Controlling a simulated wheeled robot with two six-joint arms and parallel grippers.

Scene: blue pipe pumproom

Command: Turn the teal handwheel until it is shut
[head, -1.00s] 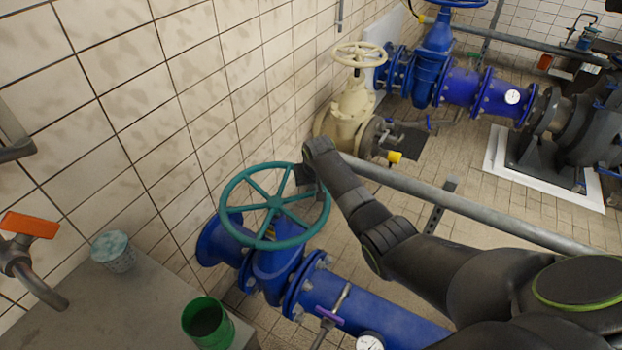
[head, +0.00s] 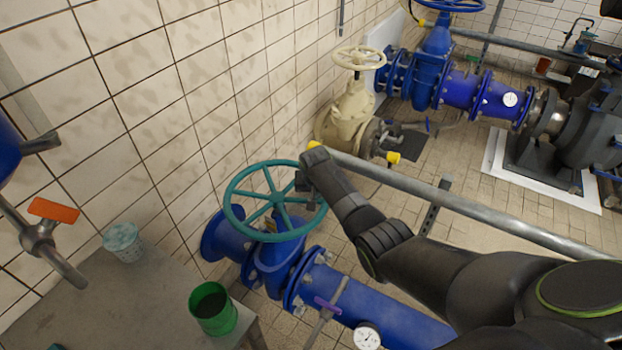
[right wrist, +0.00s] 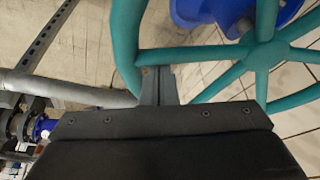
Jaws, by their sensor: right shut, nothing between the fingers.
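The teal handwheel (head: 275,203) is a spoked wheel lying roughly level on top of a blue valve (head: 273,258), in the lower middle of the head view. In the right wrist view its rim and spokes (right wrist: 262,52) fill the upper right. My right gripper (head: 303,183) is at the right side of the rim. Its narrow fingers (right wrist: 158,84) are closed together with nothing between them, in the gap between two spokes just inside the rim. I cannot tell whether they touch the wheel. My left gripper is not in view.
A steel table (head: 90,310) at lower left carries a green cup (head: 213,312) and a pale teal-topped container (head: 122,242). An orange-handled tap (head: 53,210) is above it. A grey pipe (head: 470,211) runs behind my right arm. A cream valve (head: 350,115) stands beyond.

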